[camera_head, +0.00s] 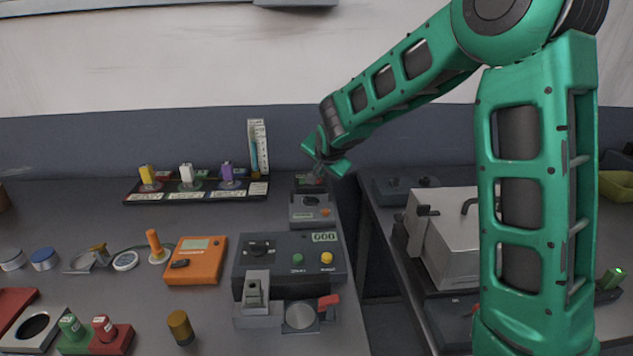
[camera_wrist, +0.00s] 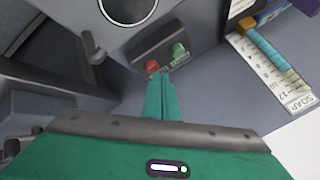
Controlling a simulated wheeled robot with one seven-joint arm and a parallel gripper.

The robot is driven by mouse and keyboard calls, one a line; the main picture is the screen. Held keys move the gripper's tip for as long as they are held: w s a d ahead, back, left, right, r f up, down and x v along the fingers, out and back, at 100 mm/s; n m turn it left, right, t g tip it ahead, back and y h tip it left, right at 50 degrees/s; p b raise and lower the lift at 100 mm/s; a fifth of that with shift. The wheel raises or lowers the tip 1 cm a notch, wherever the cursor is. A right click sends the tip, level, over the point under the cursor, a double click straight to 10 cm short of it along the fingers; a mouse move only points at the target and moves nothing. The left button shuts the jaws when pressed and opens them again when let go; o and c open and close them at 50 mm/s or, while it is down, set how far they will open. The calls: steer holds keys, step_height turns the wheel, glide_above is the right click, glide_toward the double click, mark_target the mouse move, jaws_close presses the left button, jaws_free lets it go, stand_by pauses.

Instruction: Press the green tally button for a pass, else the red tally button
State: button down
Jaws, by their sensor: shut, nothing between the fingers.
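The tally box (camera_wrist: 165,48) is dark, with a red tally button (camera_wrist: 152,66) and a green tally button (camera_wrist: 179,50) side by side, small labels beneath them. In the head view the tally box (camera_head: 309,186) stands at the far right of the left bench, partly hidden by my gripper (camera_head: 318,172). In the wrist view my gripper (camera_wrist: 158,80) is shut and empty. Its fingertips are right by the red button and further from the green one. I cannot tell whether they touch the red button.
A grey box with an orange knob (camera_head: 312,211) stands just in front of the tally box. A dark tester reading 000 (camera_head: 290,261) and an orange meter (camera_head: 197,260) are nearer. A ruler stand (camera_head: 258,148) is left. A gap separates the right bench (camera_head: 385,215).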

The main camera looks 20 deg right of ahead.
steer(key=shift+f, duration=0.45)
stand_by(0.3)
steer(key=shift+r, duration=0.95)
step_height(320, 180, up, 5)
stand_by(0.7)
steer(key=shift+s, duration=0.1)
stand_by(0.5)
